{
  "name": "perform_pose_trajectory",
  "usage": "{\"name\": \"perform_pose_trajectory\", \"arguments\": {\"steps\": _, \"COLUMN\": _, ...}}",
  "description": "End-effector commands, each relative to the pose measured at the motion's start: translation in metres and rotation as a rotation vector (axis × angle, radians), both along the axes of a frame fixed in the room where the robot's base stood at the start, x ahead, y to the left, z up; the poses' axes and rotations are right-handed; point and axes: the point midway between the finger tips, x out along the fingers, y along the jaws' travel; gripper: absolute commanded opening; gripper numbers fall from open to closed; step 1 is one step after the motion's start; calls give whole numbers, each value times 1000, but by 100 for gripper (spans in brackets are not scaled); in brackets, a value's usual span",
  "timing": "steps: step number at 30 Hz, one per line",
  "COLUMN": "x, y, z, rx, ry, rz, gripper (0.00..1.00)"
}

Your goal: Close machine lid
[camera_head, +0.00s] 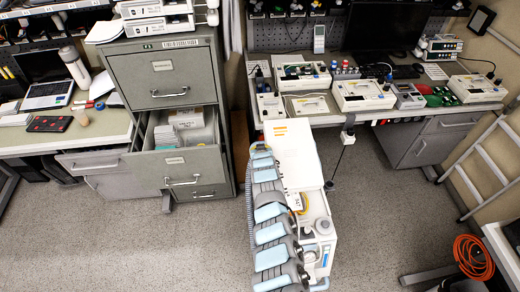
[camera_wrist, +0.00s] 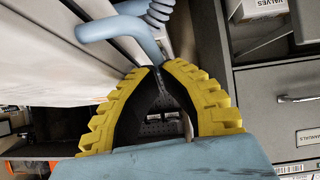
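The machine (camera_head: 318,210) is a white unit on the floor in the middle of the head view, with a bottle and fittings on its exposed top. A pale upright panel at its far side, which looks like the raised lid (camera_head: 292,150), is partly covered by my grey and light-blue arm. My gripper (camera_wrist: 159,67) has yellow ribbed fingers in the wrist view. Its tips meet or nearly meet, with nothing visible between them. A light-blue bar (camera_wrist: 110,28) and white panels (camera_wrist: 55,55) lie just beyond and left of the fingers; contact cannot be told. The head view does not clearly show the gripper.
A grey filing cabinet (camera_head: 165,75) with an open drawer (camera_head: 185,130) stands left of the machine. A bench with several devices (camera_head: 362,94) is behind it. An orange coiled cable (camera_head: 473,257) and a ladder (camera_head: 478,165) are at right. Floor (camera_head: 390,205) right of the machine is clear.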

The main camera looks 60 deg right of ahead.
Motion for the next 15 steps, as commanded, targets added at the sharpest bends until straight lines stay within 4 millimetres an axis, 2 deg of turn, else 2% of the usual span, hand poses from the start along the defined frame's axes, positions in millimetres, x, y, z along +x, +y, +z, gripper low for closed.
{"name": "perform_pose_trajectory", "arguments": {"steps": 8, "x": 0, "y": 0, "z": 2, "rx": 0, "ry": 0, "rz": 0, "gripper": 0}}
{"name": "perform_pose_trajectory", "arguments": {"steps": 15, "x": -1, "y": 2, "z": 22, "rx": 0, "ry": 0, "rz": -2, "gripper": 0}}
